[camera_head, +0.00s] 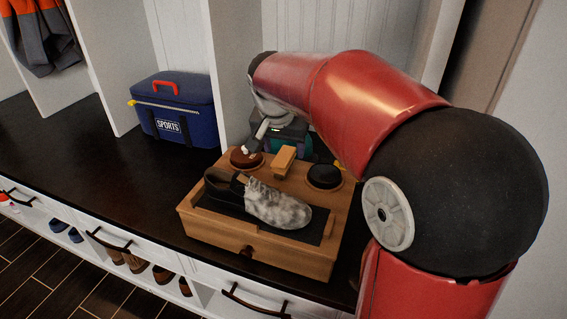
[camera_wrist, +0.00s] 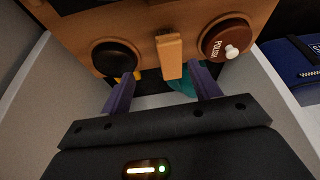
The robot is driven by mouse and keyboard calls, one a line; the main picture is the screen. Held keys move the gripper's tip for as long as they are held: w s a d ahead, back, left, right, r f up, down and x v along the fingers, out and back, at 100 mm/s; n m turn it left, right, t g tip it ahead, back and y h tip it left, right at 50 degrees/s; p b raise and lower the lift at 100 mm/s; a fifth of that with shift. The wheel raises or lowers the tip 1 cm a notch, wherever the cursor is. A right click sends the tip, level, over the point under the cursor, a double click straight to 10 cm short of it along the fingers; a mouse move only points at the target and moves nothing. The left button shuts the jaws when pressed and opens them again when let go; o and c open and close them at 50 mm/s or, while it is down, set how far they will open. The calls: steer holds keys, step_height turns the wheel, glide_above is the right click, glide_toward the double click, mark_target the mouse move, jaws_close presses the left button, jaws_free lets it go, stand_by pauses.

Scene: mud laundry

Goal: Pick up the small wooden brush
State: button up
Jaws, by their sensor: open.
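The small wooden brush (camera_head: 284,159) is a light wooden block at the back of a wooden shoe-care box (camera_head: 212,229), between two round tins. In the wrist view the brush (camera_wrist: 169,54) stands out from the box edge, its near end between my fingertips. My gripper (camera_wrist: 163,74) is open, with one purple finger on each side of the brush and visible gaps, so it holds nothing. In the head view my arm mostly hides the gripper. Whether the fingers are level with the brush in depth, I cannot tell.
A brown polish tin (camera_wrist: 226,42) and a black tin (camera_wrist: 115,60) flank the brush closely. A grey-white dirty shoe (camera_head: 275,203) lies on the box. A blue sports bag (camera_head: 176,108) stands left on the dark bench (camera_head: 75,150). Something teal (camera_wrist: 182,87) is behind the box.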

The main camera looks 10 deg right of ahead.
mark_target(283, 156)
steer(key=w, duration=0.1)
steer(key=w+f, duration=0.1)
steer(key=shift+w+a+m, duration=0.3)
steer(key=shift+a, duration=0.05)
steer(key=shift+w+f, duration=0.25)
steer(key=shift+f, duration=0.05)
steer(key=x, duration=0.3)
steer(key=d+x, duration=0.1)
steer(key=x, duration=0.2)
steer(key=shift+w, duration=0.25)
steer(key=shift+w+d+f, duration=0.1)
steer(key=shift+w+f, duration=0.05)
steer(key=shift+f, duration=0.2)
steer(key=shift+f, duration=0.25)
steer(key=c, duration=1.1)
